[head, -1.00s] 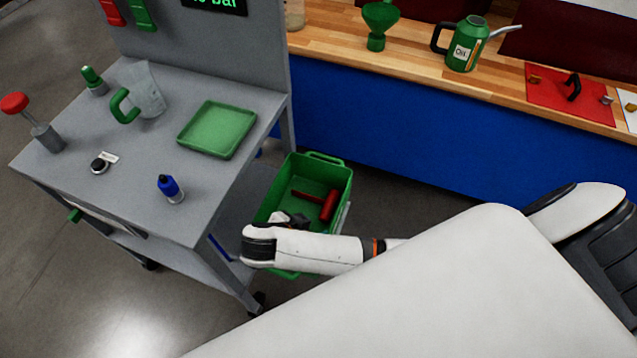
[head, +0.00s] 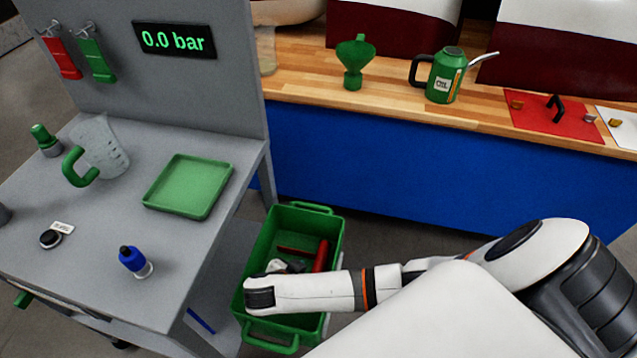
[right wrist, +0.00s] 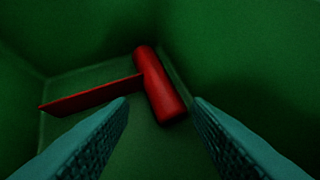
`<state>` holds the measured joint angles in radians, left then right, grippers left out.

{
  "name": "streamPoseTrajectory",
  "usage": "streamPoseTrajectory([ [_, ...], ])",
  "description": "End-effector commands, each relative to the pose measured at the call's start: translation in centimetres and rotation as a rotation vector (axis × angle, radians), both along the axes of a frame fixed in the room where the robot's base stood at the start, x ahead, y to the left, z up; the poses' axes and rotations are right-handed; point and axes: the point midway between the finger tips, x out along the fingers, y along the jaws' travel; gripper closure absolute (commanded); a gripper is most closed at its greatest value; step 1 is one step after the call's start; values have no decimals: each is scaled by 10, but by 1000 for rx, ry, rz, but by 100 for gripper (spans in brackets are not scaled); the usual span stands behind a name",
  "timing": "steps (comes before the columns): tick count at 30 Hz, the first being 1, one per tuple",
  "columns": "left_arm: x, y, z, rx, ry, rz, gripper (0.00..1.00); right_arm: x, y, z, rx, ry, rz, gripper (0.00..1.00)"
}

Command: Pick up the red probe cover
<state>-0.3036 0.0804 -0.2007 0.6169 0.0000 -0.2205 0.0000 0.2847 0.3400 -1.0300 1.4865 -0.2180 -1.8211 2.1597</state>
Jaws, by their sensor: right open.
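The red probe cover (head: 321,256) lies in the green crate (head: 333,238), with a flat red strip (head: 294,250) reaching left from it. In the right wrist view the red cover (right wrist: 160,90) is a rounded cylinder on the crate floor, with the strip (right wrist: 88,95) at its side. My right gripper (right wrist: 161,103) is open, its two fingers on either side of the cover's lower end in that picture, with nothing held. I cannot tell the height between fingertips and cover. In the head view my right forearm and wrist cover the near part of the crate. My left gripper is out of view.
A grey cart holds a green tray (head: 187,186), a clear jug (head: 105,150), a blue-capped bottle (head: 135,262) and a black round part (head: 50,239). Red and green tags hang on its panel. A blue bench with a wooden top stands behind. Crate walls surround the gripper closely.

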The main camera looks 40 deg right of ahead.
Motion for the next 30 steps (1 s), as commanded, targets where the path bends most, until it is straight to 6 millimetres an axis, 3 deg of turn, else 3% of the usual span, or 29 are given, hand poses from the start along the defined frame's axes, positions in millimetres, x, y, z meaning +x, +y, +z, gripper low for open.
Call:
streamPoseTrajectory([
  [10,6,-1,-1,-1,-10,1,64,9,-34,-30,-2,1,0,55],
  [19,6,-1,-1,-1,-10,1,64,10,-38,-34,1,0,0,55],
  [27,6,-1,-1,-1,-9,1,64,10,-37,-34,2,1,1,98],
  [30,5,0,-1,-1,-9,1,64,10,-37,-34,1,2,0,100],
])
